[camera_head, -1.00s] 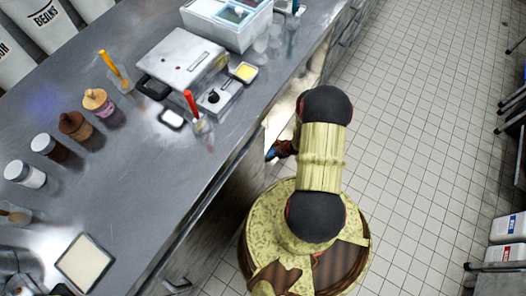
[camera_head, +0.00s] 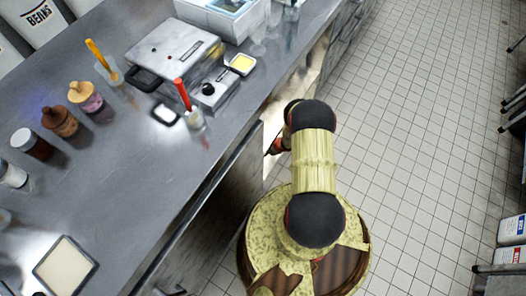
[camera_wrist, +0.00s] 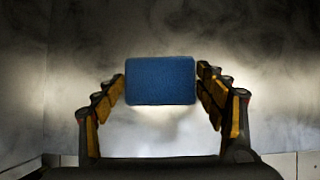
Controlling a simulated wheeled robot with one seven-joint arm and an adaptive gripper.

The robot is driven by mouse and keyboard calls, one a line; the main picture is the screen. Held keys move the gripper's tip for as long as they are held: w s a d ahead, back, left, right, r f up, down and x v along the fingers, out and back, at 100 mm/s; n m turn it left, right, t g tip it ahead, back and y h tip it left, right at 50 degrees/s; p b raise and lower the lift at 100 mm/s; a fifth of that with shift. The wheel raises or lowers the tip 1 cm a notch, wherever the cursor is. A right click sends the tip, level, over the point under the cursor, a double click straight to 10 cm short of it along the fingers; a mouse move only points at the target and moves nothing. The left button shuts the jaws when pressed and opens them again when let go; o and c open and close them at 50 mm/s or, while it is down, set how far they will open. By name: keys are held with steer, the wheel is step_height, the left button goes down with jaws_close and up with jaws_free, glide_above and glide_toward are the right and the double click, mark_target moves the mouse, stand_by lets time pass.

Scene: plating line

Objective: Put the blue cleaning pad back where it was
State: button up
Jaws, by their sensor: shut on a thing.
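The blue cleaning pad (camera_wrist: 160,80) shows in the wrist view as a blue block with rounded corners, between the fingertips of my gripper (camera_wrist: 161,84). My gripper is shut on it, with a black and yellow finger at each side. In the head view my arm reaches to the counter's front edge, beside the lit opening below the worktop. The gripper end is mostly hidden there behind my arm, and the pad cannot be made out. A smoky grey, blurred surface lies behind the pad in the wrist view; its distance is unclear.
The steel counter (camera_head: 110,190) holds a grill press (camera_head: 172,52), a small yellow-filled tray (camera_head: 241,64), a red-handled utensil in a cup (camera_head: 193,118), several jars and a pale square tray (camera_head: 64,266). Tiled floor (camera_head: 420,170) on the right is open.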

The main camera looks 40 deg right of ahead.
steer(key=shift+f, duration=0.15)
steer(key=o, duration=1.1)
steer(key=shift+r, duration=0.35)
steer(key=p+v, duration=0.5)
steer(key=v, duration=0.6)
steer(key=shift+s+r, duration=0.3)
